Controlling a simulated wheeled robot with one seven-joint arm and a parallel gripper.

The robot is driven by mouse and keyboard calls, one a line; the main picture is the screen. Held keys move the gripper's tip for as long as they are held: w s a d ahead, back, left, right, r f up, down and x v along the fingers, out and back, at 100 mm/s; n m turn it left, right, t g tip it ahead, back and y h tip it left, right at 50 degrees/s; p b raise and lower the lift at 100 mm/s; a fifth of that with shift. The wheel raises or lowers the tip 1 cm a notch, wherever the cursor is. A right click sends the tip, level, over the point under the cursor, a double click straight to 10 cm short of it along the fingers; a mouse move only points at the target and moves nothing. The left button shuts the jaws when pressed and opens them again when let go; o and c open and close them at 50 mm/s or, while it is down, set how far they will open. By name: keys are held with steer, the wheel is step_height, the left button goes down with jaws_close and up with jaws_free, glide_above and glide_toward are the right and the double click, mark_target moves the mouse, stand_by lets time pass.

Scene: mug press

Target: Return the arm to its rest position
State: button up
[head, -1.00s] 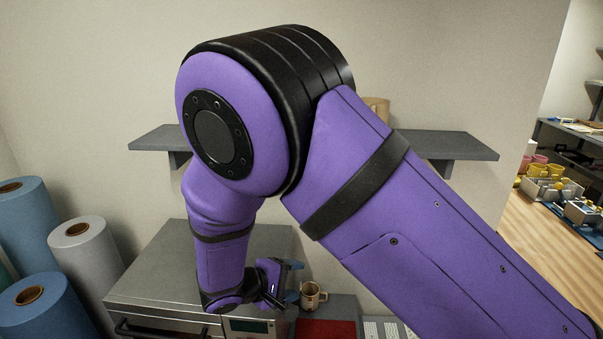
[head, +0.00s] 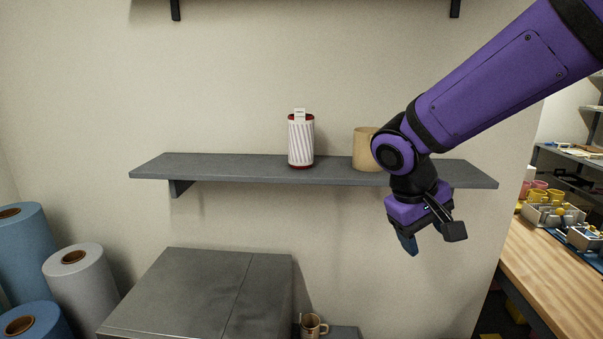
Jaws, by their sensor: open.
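My gripper (head: 430,247) is at the right of the head view, pointing down, open, with nothing between its fingers. It hangs in front of the right part of the grey wall shelf (head: 240,168), with its fingers lower than the shelf in the picture. My purple arm reaches in from the upper right corner. A tan mug (head: 312,327) stands at the bottom edge beside the grey machine, apart from my gripper; its lower part is cut off.
A red-and-white striped canister (head: 301,142) and a tan cylinder (head: 364,149), partly hidden by my arm, stand on the shelf. A grey box-shaped machine (head: 205,292) is below. Blue and grey rolls (head: 85,285) stand at left. A wooden table (head: 555,275) with trays is at right.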

steer(key=s+d+r+m+t+y, duration=0.1)
steer(key=s+d+r, duration=0.3)
steer(key=s, duration=0.4)
steer(key=s+d+r+m+t+y, duration=0.2)
steer(key=s+d+r+t+y, duration=0.1)
steer(key=s, duration=0.5)
steer(key=shift+s+d+r, duration=0.2)
steer(key=shift+d+r, duration=0.6)
steer(key=shift+d, duration=0.2)
steer(key=shift+a, duration=0.1)
stand_by(0.5)
